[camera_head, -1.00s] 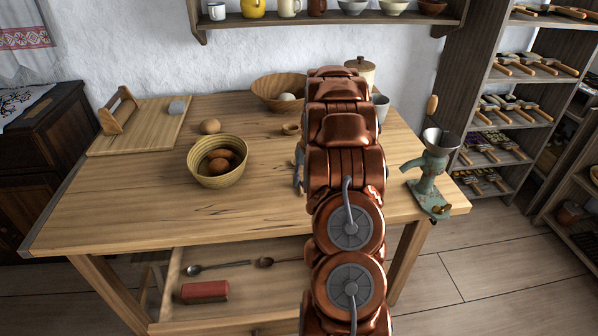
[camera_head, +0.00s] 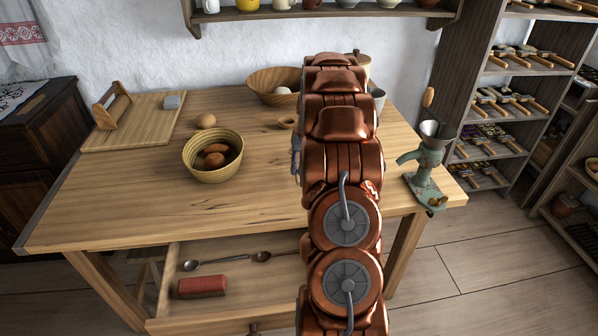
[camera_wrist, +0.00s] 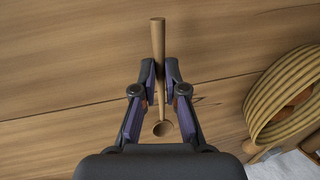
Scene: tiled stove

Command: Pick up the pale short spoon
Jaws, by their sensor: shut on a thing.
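A pale wooden spoon (camera_wrist: 158,40) shows in the wrist view, its handle pointing up in the picture and its small round bowl toward my wrist. My gripper (camera_wrist: 160,76) is shut on the spoon, with one finger on each side of its handle. I cannot tell whether the spoon touches the table or is slightly above it. In the head view my arm hides the spoon and nearly all of my gripper.
A woven basket (camera_head: 198,174) with eggs stands left of my arm, a loose egg (camera_head: 205,121) behind it. A cutting board (camera_head: 135,130) lies back left, a wooden bowl (camera_head: 262,88) at the back. A grinder (camera_head: 425,165) is at the right edge.

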